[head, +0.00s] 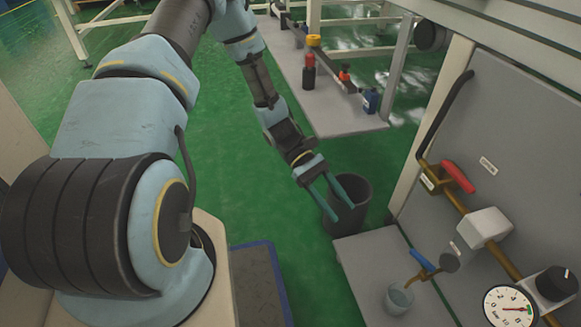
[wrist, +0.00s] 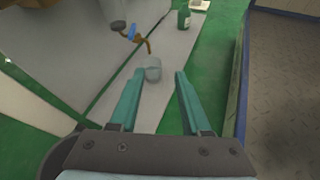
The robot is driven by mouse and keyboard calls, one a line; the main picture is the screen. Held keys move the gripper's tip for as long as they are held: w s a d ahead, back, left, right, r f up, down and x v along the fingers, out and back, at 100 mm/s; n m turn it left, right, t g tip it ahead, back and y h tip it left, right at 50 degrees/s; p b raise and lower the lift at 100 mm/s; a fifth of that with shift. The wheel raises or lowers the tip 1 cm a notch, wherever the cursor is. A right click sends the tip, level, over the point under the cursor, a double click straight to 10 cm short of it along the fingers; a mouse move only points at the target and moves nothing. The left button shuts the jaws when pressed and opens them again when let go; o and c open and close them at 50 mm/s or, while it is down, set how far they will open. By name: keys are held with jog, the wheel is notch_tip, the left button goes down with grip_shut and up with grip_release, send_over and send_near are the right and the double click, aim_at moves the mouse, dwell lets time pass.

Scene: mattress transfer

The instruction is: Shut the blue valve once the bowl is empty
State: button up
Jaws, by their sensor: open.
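The blue valve (head: 422,262) is a small blue lever on a tap with a brass spout, low on the grey panel at the right of the head view. It also shows in the wrist view (wrist: 132,32). A small pale bowl (head: 398,298) stands under the spout on a grey surface, and it shows between my fingers in the wrist view (wrist: 152,68). Its contents cannot be made out clearly. My gripper (head: 346,207) is open and empty, with two teal fingers, in front of the dark bin and apart from the valve and bowl.
A dark bin (head: 348,204) stands behind my fingers. A red-handled valve (head: 458,177), a white box (head: 484,227) and a pressure gauge (head: 510,307) sit along the brass pipe. Bottles (head: 370,100) stand on a far low platform. Green floor (head: 230,170) is open at the middle.

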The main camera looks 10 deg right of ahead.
jog(key=w+a+r+m+t+y+p, duration=0.2)
jog(key=w+a+r+t, duration=0.2)
jog(key=a, duration=0.5)
notch_tip(320, 180, up, 3)
jog(key=shift+w+a+f+y, duration=0.15)
jog(key=shift+w+y, duration=0.15)
jog(key=shift+w, duration=0.85)
jog(key=n+g+h+b, duration=0.3)
jog(key=g+b, duration=0.5)
send_near(413, 251)
jog(key=f, duration=0.1)
jog(key=shift+h, duration=0.3)
jog(key=b+x, duration=0.3)
jog(key=x, duration=0.7)
jog(key=shift+b, duration=0.35)
jog(key=shift+s+d+r, duration=0.15)
jog(key=shift+s+d, duration=0.05)
jog(key=shift+s, duration=0.35)
jog(key=shift+c, duration=0.4)
grip_shut()
